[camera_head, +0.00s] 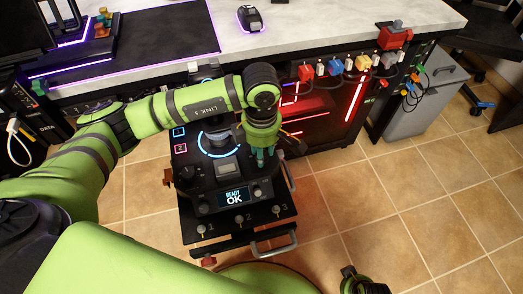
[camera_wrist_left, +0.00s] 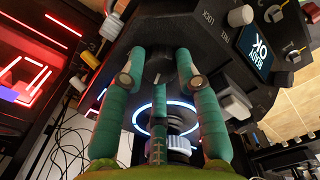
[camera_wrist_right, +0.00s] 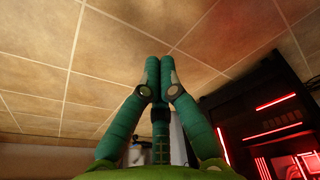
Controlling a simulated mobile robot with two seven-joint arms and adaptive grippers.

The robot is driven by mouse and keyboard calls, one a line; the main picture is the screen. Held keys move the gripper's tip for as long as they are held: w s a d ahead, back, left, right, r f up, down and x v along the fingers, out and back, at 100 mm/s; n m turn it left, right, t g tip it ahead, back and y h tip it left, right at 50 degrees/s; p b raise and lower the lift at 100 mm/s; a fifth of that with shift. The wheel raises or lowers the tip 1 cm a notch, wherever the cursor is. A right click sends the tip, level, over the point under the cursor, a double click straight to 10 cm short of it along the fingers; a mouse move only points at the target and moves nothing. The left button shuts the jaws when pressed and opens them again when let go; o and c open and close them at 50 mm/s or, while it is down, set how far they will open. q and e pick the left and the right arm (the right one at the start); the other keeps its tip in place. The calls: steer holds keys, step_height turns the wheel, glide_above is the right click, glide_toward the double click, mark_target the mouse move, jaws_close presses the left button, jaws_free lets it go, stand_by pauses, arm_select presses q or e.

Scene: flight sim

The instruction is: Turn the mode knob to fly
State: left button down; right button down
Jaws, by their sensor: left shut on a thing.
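The black control panel (camera_head: 230,215) stands below the desk, with a small screen (camera_head: 233,196) reading "READY OK". My left gripper (camera_head: 262,158) reaches down onto the panel's right side. In the left wrist view, its green fingers (camera_wrist_left: 155,66) are shut around a dark knob (camera_wrist_left: 157,77) with a light mark, which appears to be the mode knob. White lettering that looks like "FREE" and "LOCK" lies beside it; the knob's exact setting cannot be read. My right gripper (camera_wrist_right: 160,68) is shut and empty, fingertips together, over the tiled floor away from the panel.
A blue-lit ring (camera_head: 218,140) surrounds a control left of my left gripper. Several small switches (camera_head: 238,219) line the panel's front edge. Coloured plugs (camera_head: 335,67) hang along the desk edge.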

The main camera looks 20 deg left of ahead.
arm_select(q)
steer(key=shift+s+a+f, duration=0.1)
steer(key=shift+a, duration=0.15)
arm_select(e)
steer(key=shift+w+r, duration=0.35)
steer(key=shift+r, duration=0.35)
arm_select(q)
steer(key=c, duration=0.9)
jaws_free()
steer(key=shift+a, duration=0.1)
arm_select(e)
steer(key=shift+a, duration=0.15)
arm_select(q)
steer(key=shift+r, duration=0.25)
step_height(320, 180, up, 12)
steer(key=shift+f, duration=0.2)
steer(key=shift+f, duration=0.1)
arm_select(e)
steer(key=shift+s, duration=0.1)
